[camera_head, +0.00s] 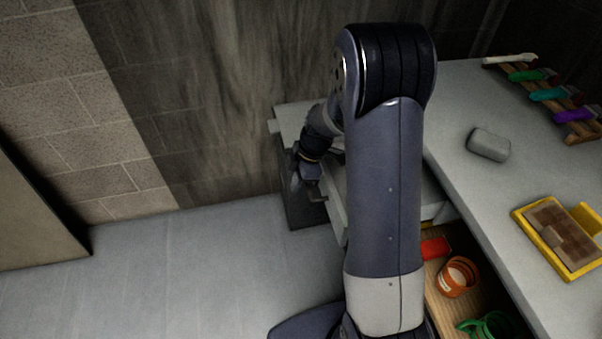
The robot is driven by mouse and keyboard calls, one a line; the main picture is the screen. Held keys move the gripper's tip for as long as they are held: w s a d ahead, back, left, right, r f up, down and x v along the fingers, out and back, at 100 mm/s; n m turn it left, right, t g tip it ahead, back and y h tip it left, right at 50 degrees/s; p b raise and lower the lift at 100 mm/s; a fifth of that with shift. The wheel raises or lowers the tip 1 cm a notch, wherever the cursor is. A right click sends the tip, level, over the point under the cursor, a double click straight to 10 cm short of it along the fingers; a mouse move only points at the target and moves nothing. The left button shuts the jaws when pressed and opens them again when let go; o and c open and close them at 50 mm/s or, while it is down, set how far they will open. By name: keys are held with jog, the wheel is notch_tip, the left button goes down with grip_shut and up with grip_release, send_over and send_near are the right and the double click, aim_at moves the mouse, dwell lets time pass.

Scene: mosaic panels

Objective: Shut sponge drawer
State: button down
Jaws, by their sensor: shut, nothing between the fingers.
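My gripper (314,190) is small in the view, at the end of my arm left of centre. It is shut and empty, pointing down in front of a pale drawer front or panel (338,205). I cannot tell whether it touches that panel. An open drawer with a wooden floor (436,307) shows right of my arm, under the worktop. It holds a red item (434,248), an orange roll (457,277) and a green item (487,325). No sponge is clearly seen in a drawer. My arm hides much of the drawer area.
The grey worktop (455,190) holds a grey block (488,144), a yellow tray (548,247) with brown tiles, and a wooden rack (590,128) of coloured tools. A dark cabinet side (302,213) stands near my gripper. The floor (220,270) at left is clear.

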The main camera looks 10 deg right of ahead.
jog(key=shift+d+f+p, duration=0.35)
jog(key=shift+d+f, duration=0.3)
jog(key=shift+f, duration=0.3)
jog(key=shift+d+f+p, duration=0.3)
jog(key=shift+d+f, duration=0.3)
jog(key=shift+f, duration=0.35)
jog(key=shift+d, duration=0.1)
jog(key=d+b, duration=0.6)
jog(key=d, duration=1)
jog(key=shift+d, duration=1.15)
jog(key=shift+a, duration=0.15)
